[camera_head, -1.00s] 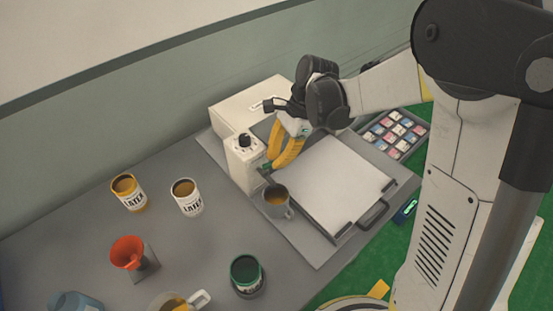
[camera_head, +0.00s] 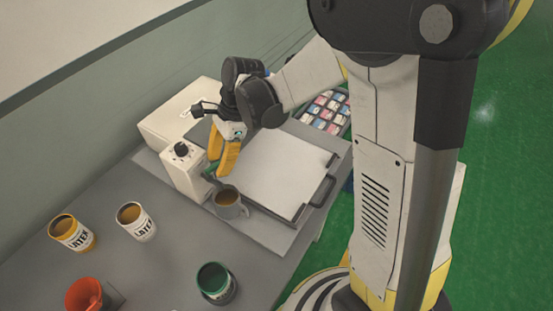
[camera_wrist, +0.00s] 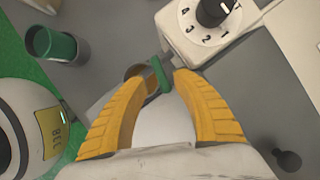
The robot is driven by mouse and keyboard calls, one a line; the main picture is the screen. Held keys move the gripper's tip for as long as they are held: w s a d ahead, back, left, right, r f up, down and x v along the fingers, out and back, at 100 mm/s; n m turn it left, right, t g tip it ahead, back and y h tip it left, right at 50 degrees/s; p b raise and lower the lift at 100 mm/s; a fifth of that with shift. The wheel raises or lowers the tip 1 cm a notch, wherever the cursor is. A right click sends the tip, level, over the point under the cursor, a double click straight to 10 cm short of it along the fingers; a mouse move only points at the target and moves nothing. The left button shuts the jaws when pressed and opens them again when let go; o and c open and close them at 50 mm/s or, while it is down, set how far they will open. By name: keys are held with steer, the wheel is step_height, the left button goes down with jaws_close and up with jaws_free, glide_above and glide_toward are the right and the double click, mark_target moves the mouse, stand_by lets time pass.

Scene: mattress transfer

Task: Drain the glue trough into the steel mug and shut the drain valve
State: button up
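The grey steel mug (camera_head: 230,208) stands upright on the machine's base plate, in front of the dial housing, with brownish-yellow liquid in it. In the wrist view it is mostly hidden behind my left finger and a green lever. The green drain valve lever (camera_wrist: 161,74) sits low on the housing, above the mug. My gripper (camera_head: 214,163) points down at the lever. In the wrist view its yellow fingers (camera_wrist: 160,82) are apart, with the lever between their tips; contact cannot be told. The inside of the glue trough is not clearly seen.
The white dial housing (camera_head: 183,170) stands left of my fingers. A white sheet-covered platen (camera_head: 275,170) lies to the right.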

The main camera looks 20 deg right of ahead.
steer(key=s+d+r+m+t+p, duration=0.3)
steer(key=s+r+m+p, duration=0.15)
steer(key=r+m, duration=0.4)
steer(key=s+d+n+t+h+b, duration=0.2)
steer(key=d+n+b, duration=0.3)
steer(key=n, duration=0.7)
steer(key=s+d+f+n+t+h+b, duration=0.1)
steer(key=s+d+n+b, duration=0.4)
steer(key=n, duration=0.8)
steer(key=shift+s+t+h, duration=0.3)
steer(key=shift+t+h, duration=0.5)
steer(key=shift+f, duration=0.1)
